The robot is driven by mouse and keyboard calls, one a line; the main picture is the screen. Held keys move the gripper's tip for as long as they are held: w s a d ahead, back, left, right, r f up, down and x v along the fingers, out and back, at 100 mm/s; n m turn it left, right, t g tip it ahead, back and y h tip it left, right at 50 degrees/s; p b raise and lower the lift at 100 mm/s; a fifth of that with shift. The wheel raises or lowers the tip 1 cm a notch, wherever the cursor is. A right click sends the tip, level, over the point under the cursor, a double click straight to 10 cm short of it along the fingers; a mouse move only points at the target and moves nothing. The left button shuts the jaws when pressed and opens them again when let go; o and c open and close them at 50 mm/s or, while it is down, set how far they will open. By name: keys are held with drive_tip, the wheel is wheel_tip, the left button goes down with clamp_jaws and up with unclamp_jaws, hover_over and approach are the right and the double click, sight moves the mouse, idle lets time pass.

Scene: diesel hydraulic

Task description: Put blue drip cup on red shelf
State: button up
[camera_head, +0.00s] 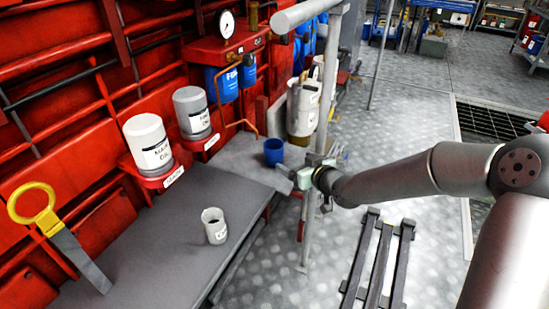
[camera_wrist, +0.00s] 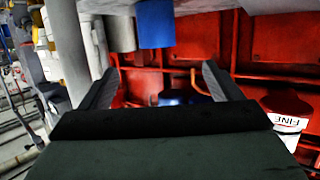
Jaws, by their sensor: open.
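The blue drip cup (camera_head: 273,151) stands on a grey ledge (camera_head: 240,153) beside the red wall. It also shows in the wrist view (camera_wrist: 155,24), inverted at the top, beyond the fingers and not between them. My gripper (camera_head: 284,176) is open and empty, close to the cup on its near right side; the fingers also show in the wrist view (camera_wrist: 158,72). A red shelf-like bracket (camera_head: 210,50) on the wall carries a gauge and blue filters; lower red brackets (camera_head: 150,180) hold canisters. I cannot tell which is the named red shelf.
A white cup (camera_head: 214,226) stands on the grey bench (camera_head: 170,250). Two labelled canisters (camera_head: 148,142) stand along the wall. A vertical pipe (camera_head: 325,85) rises just behind my gripper. A yellow-handled tool (camera_head: 35,215) leans at left. A grey cylinder (camera_wrist: 119,33) shows beside the blue cup.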

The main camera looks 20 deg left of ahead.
sight(277, 152)
drive_tip(key=b+x, duration=0.2)
drive_tip(key=x, duration=0.7)
drive_tip(key=shift+w+a+f, duration=0.2)
drive_tip(key=shift+f, duration=0.05)
drive_tip(key=b+x, duration=0.1)
drive_tip(key=x, duration=0.4)
drive_tip(key=shift+w+f, duration=0.1)
drive_tip(key=shift+w, duration=0.25)
drive_tip(key=c, duration=1.2)
drive_tip(key=shift+o, duration=0.2)
